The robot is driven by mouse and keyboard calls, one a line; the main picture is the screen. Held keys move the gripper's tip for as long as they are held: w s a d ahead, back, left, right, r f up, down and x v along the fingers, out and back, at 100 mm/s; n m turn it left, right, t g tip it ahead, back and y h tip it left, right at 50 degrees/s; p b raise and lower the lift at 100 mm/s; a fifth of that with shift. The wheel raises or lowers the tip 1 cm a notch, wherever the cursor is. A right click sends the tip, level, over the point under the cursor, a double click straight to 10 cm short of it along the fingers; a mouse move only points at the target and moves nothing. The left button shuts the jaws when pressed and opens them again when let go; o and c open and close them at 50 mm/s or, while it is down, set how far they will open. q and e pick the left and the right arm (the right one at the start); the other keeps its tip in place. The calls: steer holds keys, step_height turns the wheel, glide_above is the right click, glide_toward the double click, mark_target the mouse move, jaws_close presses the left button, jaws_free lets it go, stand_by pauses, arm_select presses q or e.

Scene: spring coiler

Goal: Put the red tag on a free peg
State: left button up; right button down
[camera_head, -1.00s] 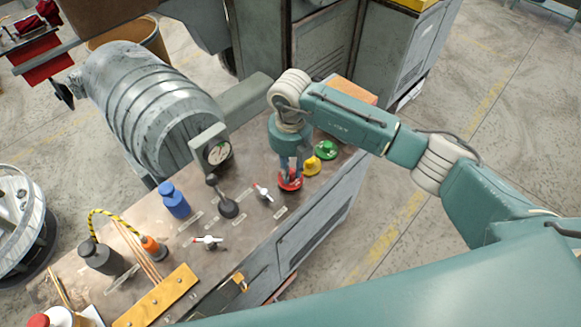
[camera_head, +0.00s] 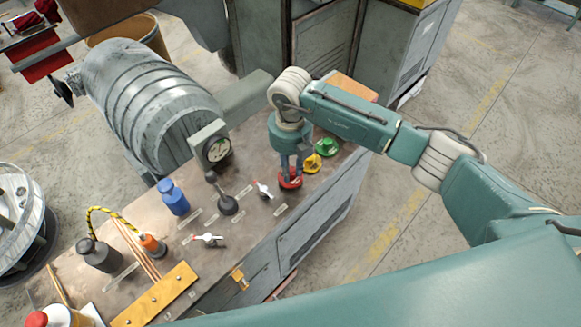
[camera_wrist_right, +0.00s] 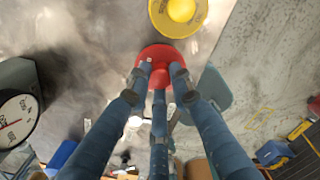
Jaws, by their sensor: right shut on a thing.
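The red tag (camera_head: 290,181) is a round red disc at the right end of the bench top. It shows under the fingers in the right wrist view (camera_wrist_right: 158,56). My right gripper (camera_head: 290,174) points down at it and is shut on its middle; the fingers hide part of the disc. The tag looks to be at bench level; I cannot tell whether it touches the surface. My left gripper is not in view. I cannot clearly make out any pegs.
A yellow disc (camera_head: 312,163) and a green disc (camera_head: 327,147) lie close behind the red tag. A black-knobbed lever (camera_head: 228,205), small red-and-white handles (camera_head: 263,190), a gauge (camera_head: 217,150) and a blue bottle (camera_head: 173,197) stand leftward. An orange-yellow bar (camera_head: 165,292) lies at the front left.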

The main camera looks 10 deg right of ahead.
steer(key=shift+f+b, duration=0.5)
steer(key=shift+f, duration=0.1)
stand_by(0.6)
steer(key=c, duration=1.5)
jaws_free()
steer(key=shift+o, duration=0.2)
steer(key=shift+r, duration=0.1)
step_height(320, 180, up, 25)
steer(key=p, duration=0.7)
